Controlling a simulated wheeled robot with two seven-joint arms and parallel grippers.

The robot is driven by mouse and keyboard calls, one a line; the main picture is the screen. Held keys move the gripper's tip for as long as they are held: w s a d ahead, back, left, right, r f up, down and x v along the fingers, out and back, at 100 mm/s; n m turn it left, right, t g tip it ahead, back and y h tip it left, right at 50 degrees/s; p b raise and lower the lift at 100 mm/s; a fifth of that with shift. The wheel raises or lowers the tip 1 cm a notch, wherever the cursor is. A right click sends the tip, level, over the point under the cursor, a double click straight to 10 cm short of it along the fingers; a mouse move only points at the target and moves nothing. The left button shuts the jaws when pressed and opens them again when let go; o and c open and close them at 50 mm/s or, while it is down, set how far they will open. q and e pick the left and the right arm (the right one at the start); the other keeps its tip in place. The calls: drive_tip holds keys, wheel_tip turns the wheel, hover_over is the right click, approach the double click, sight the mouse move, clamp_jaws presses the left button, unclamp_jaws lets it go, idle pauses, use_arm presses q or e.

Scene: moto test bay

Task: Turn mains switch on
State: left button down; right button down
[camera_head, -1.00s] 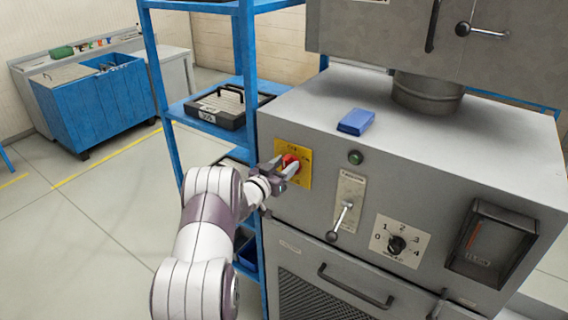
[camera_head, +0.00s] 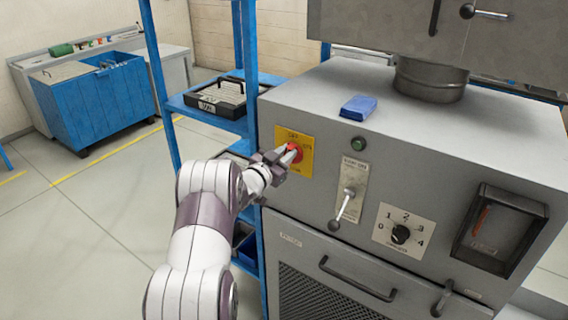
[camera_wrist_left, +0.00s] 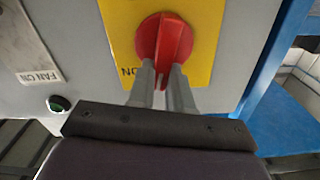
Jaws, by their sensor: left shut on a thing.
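The mains switch is a red rotary knob (camera_head: 296,151) on a yellow plate (camera_head: 307,165) at the left of the grey machine's front. The plate is marked OFF at the top and ON at the right. My left gripper (camera_head: 286,156) is at the knob, its fingers closed on the knob's grip. In the left wrist view the red knob (camera_wrist_left: 164,40) sits between the tips of my left gripper (camera_wrist_left: 163,78), one finger on each side of its raised bar. The fingers hide part of the knob. My right gripper is not in view.
The machine front also holds a green button (camera_head: 358,143), a lever (camera_head: 343,206) and a numbered dial (camera_head: 400,234). A blue box (camera_head: 358,107) lies on the machine's top. A blue shelf rack (camera_head: 245,90) stands close to the left of the machine.

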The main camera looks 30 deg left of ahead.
use_arm(q)
drive_tip(key=m+b, duration=0.4)
drive_tip(key=b, duration=0.2)
drive_tip(key=d+f+m+b, duration=0.1)
drive_tip(key=m+b, duration=0.3)
drive_tip(key=b, duration=0.2)
drive_tip(key=f+m+b, duration=0.1)
drive_tip(key=m+b, duration=0.3)
drive_tip(key=b, duration=0.2)
drive_tip(key=shift+d+m, duration=0.3)
drive_tip(key=shift+d, duration=0.05)
drive_tip(key=m+b, duration=0.2)
drive_tip(key=shift+s+b, duration=0.1)
drive_tip(key=shift+b, duration=0.25)
drive_tip(key=shift+m, duration=0.4)
drive_tip(key=shift+r, duration=0.15)
drive_tip(key=c, duration=1.3)
unclamp_jaws()
drive_tip(key=shift+c, duration=0.2)
drive_tip(key=o, duration=0.3)
drive_tip(key=shift+w+a+f, duration=0.1)
drive_tip(key=shift+w+f, duration=0.1)
drive_tip(key=shift+f, duration=0.05)
drive_tip(key=s+a+b, duration=0.1)
drive_tip(key=s+b, duration=0.1)
drive_tip(key=s, duration=1)
drive_tip(key=shift+s+b, duration=0.35)
